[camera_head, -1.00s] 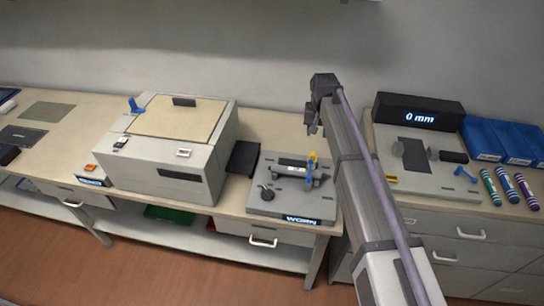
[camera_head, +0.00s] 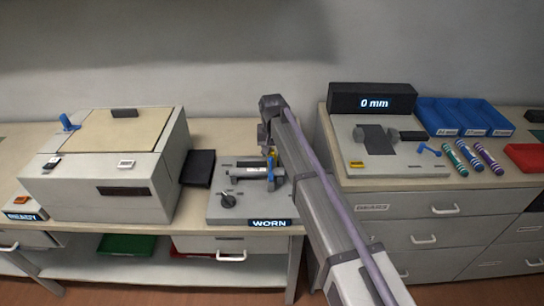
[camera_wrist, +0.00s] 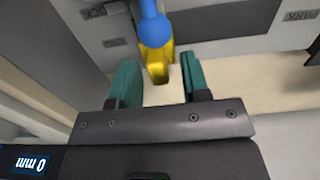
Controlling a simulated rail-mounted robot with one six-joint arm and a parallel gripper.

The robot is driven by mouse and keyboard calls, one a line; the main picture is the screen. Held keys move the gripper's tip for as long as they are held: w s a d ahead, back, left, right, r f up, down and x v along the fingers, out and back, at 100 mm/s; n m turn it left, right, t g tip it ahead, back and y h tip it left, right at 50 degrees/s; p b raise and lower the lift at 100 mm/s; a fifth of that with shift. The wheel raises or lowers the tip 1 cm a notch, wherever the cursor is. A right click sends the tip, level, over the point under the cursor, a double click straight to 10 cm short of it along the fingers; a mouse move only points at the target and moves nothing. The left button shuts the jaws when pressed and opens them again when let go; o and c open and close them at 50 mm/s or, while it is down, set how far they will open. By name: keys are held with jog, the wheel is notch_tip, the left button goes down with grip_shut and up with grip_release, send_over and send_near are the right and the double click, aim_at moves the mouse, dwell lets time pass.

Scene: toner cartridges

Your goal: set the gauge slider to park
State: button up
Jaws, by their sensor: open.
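My gripper (camera_head: 265,145) is open just above and behind that piece. In the wrist view a blue ball knob (camera_wrist: 153,28) and a yellow part (camera_wrist: 158,65) show beyond and between the teal fingertips, not gripped. A PARK label (camera_wrist: 299,16) is at the top right. I cannot tell which handle is the gauge slider.
A large grey box (camera_head: 110,175) stands left of the station, with a black pad (camera_head: 197,167) between them. Blue trays (camera_head: 465,117) and several marker-like cylinders (camera_head: 470,155) lie at the right. The bench behind the station is clear.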

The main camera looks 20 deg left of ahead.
grip_shut()
dwell(0.3)
